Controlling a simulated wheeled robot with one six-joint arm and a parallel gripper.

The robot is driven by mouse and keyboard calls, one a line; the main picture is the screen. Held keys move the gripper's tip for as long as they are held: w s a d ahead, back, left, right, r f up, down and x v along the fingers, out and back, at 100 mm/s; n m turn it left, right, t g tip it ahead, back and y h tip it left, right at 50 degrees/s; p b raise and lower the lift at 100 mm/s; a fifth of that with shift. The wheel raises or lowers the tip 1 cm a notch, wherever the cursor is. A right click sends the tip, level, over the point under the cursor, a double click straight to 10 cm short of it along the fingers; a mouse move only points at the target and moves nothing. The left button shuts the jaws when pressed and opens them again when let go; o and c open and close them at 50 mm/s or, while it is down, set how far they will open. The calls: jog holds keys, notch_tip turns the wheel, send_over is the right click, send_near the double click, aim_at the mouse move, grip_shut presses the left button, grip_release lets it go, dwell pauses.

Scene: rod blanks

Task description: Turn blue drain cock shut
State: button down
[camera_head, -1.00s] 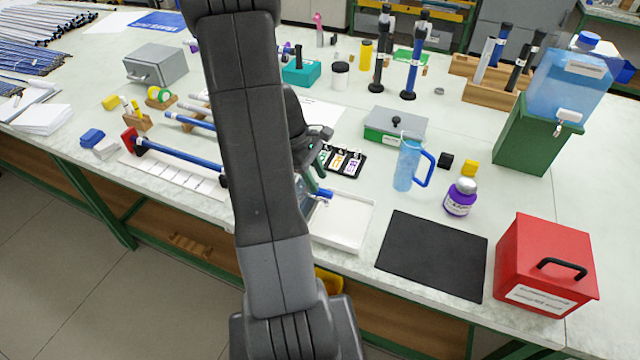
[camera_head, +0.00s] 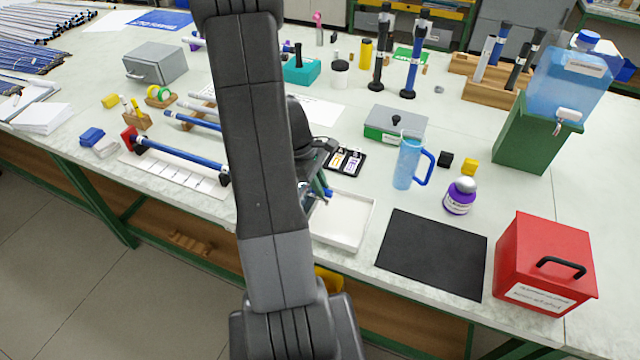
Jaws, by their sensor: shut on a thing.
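My gripper (camera_head: 318,193) is low over the left end of a white tray (camera_head: 347,234), mostly hidden behind my own arm. It is shut on a small blue part, which looks like the handle of the blue drain cock (camera_head: 328,192). Only a little of this blue part shows beside the fingers. The body that the cock sits on is hidden behind my arm, so I cannot tell how far the handle is turned.
A black card holder (camera_head: 348,160) and a grey-green box (camera_head: 395,125) stand behind the tray. A blue jug (camera_head: 408,162), a purple bottle (camera_head: 460,196), a black mat (camera_head: 433,254) and a red box (camera_head: 545,265) are to the right. Blue rods lie at left.

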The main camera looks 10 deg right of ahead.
jog(key=shift+m, duration=0.3)
jog(key=m+g+y, duration=0.1)
jog(key=m, duration=0.3)
jog(key=m+y, duration=0.1)
jog(key=m, duration=0.1)
jog(key=m+y, duration=0.1)
jog(key=m, duration=0.1)
jog(key=shift+s+a+m+g, duration=0.1)
jog(key=shift+a+m+g, duration=0.05)
jog(key=shift+m+g, duration=0.25)
jog(key=m+y, duration=0.1)
jog(key=m, duration=0.3)
jog(key=shift+a+m+y+b, duration=0.1)
jog(key=shift+m+y+b, duration=0.2)
jog(key=shift+y+b, duration=0.1)
jog(key=shift+a+m+t+y, duration=0.1)
jog(key=shift+m+t+y, duration=0.45)
jog(key=shift+m, duration=1.35)
jog(key=shift+y, duration=0.25)
jog(key=c, duration=1.4)
grip_release()
